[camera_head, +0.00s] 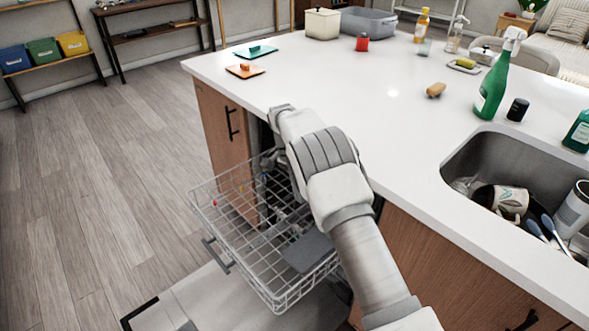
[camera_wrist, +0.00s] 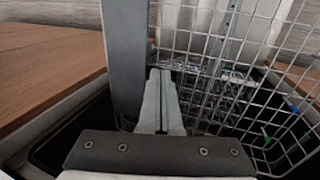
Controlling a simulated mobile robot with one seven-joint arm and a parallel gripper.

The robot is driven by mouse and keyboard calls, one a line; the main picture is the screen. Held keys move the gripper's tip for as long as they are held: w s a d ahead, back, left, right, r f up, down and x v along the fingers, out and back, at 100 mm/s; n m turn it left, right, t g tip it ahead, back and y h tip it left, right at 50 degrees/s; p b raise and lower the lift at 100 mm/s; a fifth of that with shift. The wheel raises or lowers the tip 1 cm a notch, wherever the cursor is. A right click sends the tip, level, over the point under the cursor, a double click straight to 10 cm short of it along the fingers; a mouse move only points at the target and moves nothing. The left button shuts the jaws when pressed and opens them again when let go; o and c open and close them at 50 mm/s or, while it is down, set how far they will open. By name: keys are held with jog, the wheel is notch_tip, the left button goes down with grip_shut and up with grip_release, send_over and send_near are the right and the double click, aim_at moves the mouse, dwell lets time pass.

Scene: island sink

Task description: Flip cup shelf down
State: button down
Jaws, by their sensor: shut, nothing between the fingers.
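The dishwasher's wire rack (camera_head: 232,262) is pulled out over the lowered door. A flat grey panel (camera_head: 308,250), which looks like a cup shelf, lies at the rack's near right part in the head view. In the wrist view a grey panel (camera_wrist: 124,60) stands just left of my gripper (camera_wrist: 160,78). I cannot tell whether it is the same panel or whether the fingers touch it. My gripper is shut and empty, with the rack's wire grid (camera_wrist: 215,75) beside and beyond the fingers. In the head view my arm largely hides the gripper.
The white countertop (camera_head: 350,85) borders the rack on the right. A sink (camera_head: 465,160) with a cup and other dishes lies at the right. A green spray bottle (camera_head: 493,85) stands beside it. The wood floor (camera_head: 100,180) left of the rack is clear.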

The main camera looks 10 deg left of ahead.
jog(key=p+v, duration=0.1)
jog(key=v, duration=0.7)
jog(key=shift+f, duration=0.1)
